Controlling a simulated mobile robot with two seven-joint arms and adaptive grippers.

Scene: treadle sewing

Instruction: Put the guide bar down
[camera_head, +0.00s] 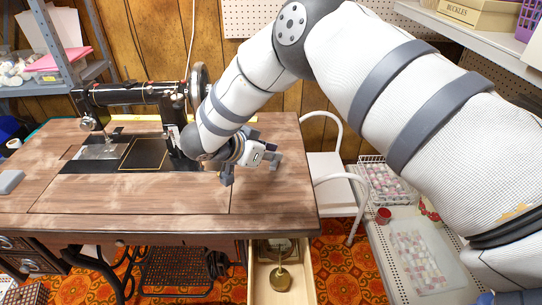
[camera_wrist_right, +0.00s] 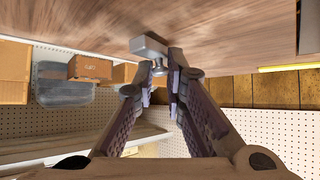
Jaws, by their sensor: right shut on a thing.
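My right gripper (camera_wrist_right: 164,82) reaches low over the right part of the wooden sewing table (camera_head: 130,193), beside the black sewing machine (camera_head: 135,95). In the wrist view its fingers are shut on the small knob of a grey metal piece, which I take to be the guide bar (camera_wrist_right: 150,46). The grey body sticks out past the fingertips, against the wood. I cannot tell whether it touches the tabletop. In the head view my arm and gripper (camera_head: 250,172) hide most of this spot. My left gripper is not in view.
A grey block (camera_head: 10,182) lies at the table's left edge. An open drawer (camera_head: 254,285) below holds a brass-coloured object (camera_head: 281,278). A white chair (camera_head: 328,166) and a wire basket (camera_head: 372,168) stand right of the table. The front tabletop is clear.

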